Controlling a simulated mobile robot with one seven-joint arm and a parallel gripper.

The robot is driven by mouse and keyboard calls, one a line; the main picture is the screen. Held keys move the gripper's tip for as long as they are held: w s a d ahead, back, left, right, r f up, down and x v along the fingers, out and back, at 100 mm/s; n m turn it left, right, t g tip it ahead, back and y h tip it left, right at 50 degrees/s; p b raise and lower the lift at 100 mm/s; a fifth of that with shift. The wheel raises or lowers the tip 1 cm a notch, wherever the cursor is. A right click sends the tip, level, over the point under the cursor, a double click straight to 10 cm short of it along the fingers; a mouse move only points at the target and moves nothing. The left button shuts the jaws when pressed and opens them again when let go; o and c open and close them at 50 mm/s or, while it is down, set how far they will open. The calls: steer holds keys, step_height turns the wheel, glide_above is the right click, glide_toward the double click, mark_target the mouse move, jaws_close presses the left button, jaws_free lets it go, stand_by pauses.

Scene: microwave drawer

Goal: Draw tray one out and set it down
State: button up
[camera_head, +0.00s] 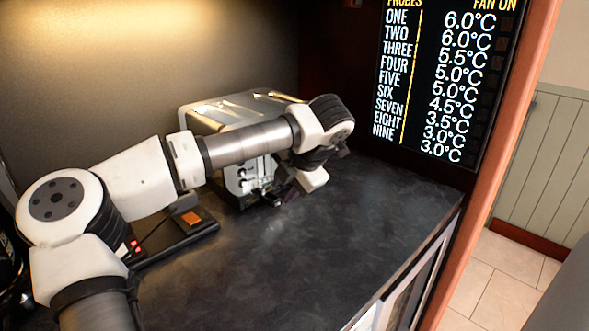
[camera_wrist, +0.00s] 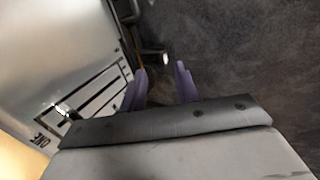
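A silver toaster-like appliance (camera_head: 230,112) with a shiny, slotted top stands on the dark counter, partly hidden behind my arm. Its metal face with dark slots (camera_wrist: 95,95) fills the left of the wrist view. A dark bar with a pale tip (camera_wrist: 152,54) sticks out from its edge, just beyond my fingertips. I cannot tell which part is tray one. My gripper (camera_wrist: 160,82) shows two purple fingers, apart with nothing clearly between them. The fingers are beside the appliance's face, over the counter. In the head view my wrist hides much of that area.
A black device with an orange button (camera_head: 191,218) and red lights lies left of the appliance. The dark counter (camera_head: 320,245) is clear in front and to the right, ending at a front edge. A temperature display (camera_head: 440,80) hangs at the back right.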

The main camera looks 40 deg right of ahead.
mark_target(275, 201)
steer(key=shift+x, duration=2)
steer(key=shift+c, duration=0.3)
jaws_close()
steer(key=shift+a+r, duration=0.1)
steer(key=shift+s+f, duration=0.2)
steer(key=shift+s, duration=0.55)
steer(key=shift+s+d+r+b, duration=0.15)
steer(key=shift+s+b, duration=0.25)
steer(key=shift+s, duration=0.5)
steer(key=shift+s+d+f+b, duration=0.1)
steer(key=shift+s+d+b, duration=0.2)
steer(key=shift+s, duration=0.6)
steer(key=shift+s+d+r+b, duration=0.15)
steer(key=shift+s+b, duration=0.3)
steer(key=shift+s, duration=0.45)
steer(key=shift+s+d+r+b, duration=0.1)
steer(key=shift+s+d+b, duration=0.35)
steer(key=shift+s, duration=1.55)
steer(key=shift+s+d+f+b, duration=0.1)
steer(key=shift+s+b, duration=0.7)
steer(key=shift+s, duration=1.2)
steer(key=shift+s+d+r+b, duration=0.1)
steer(key=shift+s+d+b, duration=0.35)
steer(key=shift+s, duration=1.55)
